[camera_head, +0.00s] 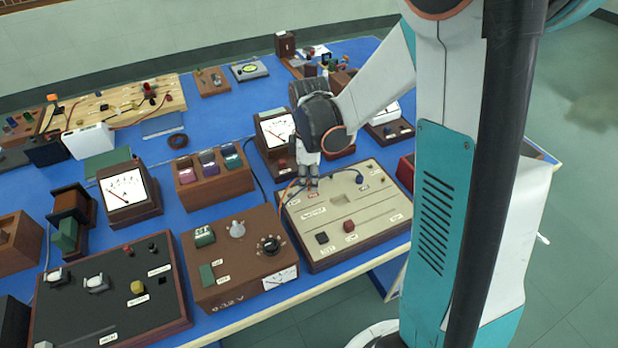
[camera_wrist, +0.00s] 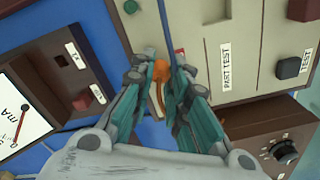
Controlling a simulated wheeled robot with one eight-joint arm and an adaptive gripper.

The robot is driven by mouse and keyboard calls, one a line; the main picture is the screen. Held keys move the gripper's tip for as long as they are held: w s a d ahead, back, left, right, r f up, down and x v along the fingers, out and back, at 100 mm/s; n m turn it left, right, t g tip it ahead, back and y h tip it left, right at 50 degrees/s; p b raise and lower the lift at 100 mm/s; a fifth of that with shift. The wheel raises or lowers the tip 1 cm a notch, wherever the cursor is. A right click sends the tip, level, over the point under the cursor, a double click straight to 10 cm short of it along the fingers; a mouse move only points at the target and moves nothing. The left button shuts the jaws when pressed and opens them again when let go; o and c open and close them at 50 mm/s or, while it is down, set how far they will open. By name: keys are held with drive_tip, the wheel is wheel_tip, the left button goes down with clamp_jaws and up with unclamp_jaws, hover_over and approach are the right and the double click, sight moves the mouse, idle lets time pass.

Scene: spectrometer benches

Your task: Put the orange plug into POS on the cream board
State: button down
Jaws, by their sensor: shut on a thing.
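My gripper (camera_head: 309,183) is pointed down over the upper left part of the cream board (camera_head: 318,238), which lies on the blue bench. In the wrist view my gripper (camera_wrist: 165,88) is shut on the orange plug (camera_wrist: 160,70), and the plug's tip is close to the board's surface. I cannot tell whether it touches or has entered a hole. An orange lead (camera_head: 287,192) runs from it at the board's left edge. The cream board also fills the top of the wrist view (camera_wrist: 207,85). A small red-marked label sits beside the plug; its text is unreadable, and the fingers hide the spot below.
The board carries a red knob (camera_head: 349,226), a black knob (camera_head: 322,238) and a blue lead (camera_head: 359,177). A brown box with a dial (camera_head: 268,244) stands close at left. A meter (camera_head: 275,130) stands behind the board, near my wrist.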

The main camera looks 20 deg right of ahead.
drive_tip(key=c, duration=1.5)
unclamp_jaws()
drive_tip(key=shift+o, duration=0.2)
drive_tip(key=shift+r, duration=0.1)
wheel_tip(320, 180, up, 12)
drive_tip(key=s+a+r+m+t, duration=0.2)
drive_tip(key=s+m+t, duration=0.1)
drive_tip(key=s+m, duration=0.3)
drive_tip(key=s+a+r+m+t, duration=0.2)
drive_tip(key=s+m, duration=0.4)
drive_tip(key=s, duration=0.3)
drive_tip(key=shift+a+r+t, duration=0.35)
drive_tip(key=shift+a+t, duration=0.4)
drive_tip(key=shift+t, duration=0.45)
